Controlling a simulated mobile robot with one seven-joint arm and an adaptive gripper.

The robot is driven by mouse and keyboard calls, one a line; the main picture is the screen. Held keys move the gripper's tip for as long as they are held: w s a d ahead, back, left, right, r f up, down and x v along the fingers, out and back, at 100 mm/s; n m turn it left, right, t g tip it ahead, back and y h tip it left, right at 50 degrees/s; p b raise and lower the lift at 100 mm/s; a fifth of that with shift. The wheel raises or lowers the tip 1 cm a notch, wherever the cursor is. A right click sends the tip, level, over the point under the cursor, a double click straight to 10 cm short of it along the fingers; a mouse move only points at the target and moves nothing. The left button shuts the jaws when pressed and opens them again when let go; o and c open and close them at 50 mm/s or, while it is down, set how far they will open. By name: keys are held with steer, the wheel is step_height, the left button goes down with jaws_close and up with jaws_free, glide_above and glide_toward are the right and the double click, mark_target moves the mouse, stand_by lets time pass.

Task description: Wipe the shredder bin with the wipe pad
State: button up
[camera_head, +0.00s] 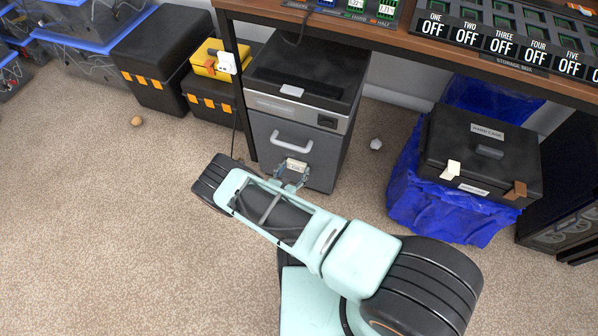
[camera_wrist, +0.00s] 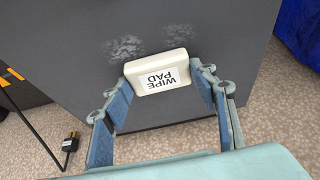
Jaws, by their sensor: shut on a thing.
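The shredder (camera_head: 309,95) stands under the table, with a dark top and a grey bin (camera_head: 325,150) with a light handle on its front. In the wrist view the bin's dark front (camera_wrist: 220,40) shows two whitish smudges (camera_wrist: 125,48), one at the left of the pad and one above it (camera_wrist: 174,31). My gripper (camera_wrist: 160,82) is shut on the white wipe pad (camera_wrist: 158,73), labelled "WIPE PAD". The pad is at the bin's front, below the handle; in the head view it also shows (camera_head: 296,165). I cannot tell whether it touches the bin.
Black cases (camera_head: 150,62) with orange latches stand left of the shredder. A black hard case (camera_head: 480,150) rests on a blue-covered support (camera_head: 440,200) at the right. A crumpled white ball (camera_head: 376,144) and a brown ball (camera_head: 136,121) lie on the carpet.

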steer(key=shift+w+a+r, duration=0.1)
steer(key=shift+w+a, duration=0.3)
steer(key=shift+a, duration=0.45)
steer(key=shift+s+d+r+p, duration=0.1)
steer(key=shift+s+d+p, duration=0.2)
steer(key=shift+d, duration=0.25)
steer(key=shift+s+d+p, duration=0.15)
steer(key=shift+d+p, duration=0.15)
steer(key=shift+d, duration=0.2)
steer(key=shift+s+d+p, duration=0.2)
steer(key=shift+d, duration=0.25)
steer(key=shift+s+d+p, duration=0.15)
steer(key=shift+s+d, duration=0.05)
steer(key=shift+d, duration=0.25)
steer(key=s+a, duration=0.2)
steer(key=s, duration=0.5)
steer(key=shift+s+a+p, duration=0.3)
steer(key=shift+a+p, duration=0.05)
steer(key=shift+a, duration=0.05)
steer(key=shift+f, duration=0.2)
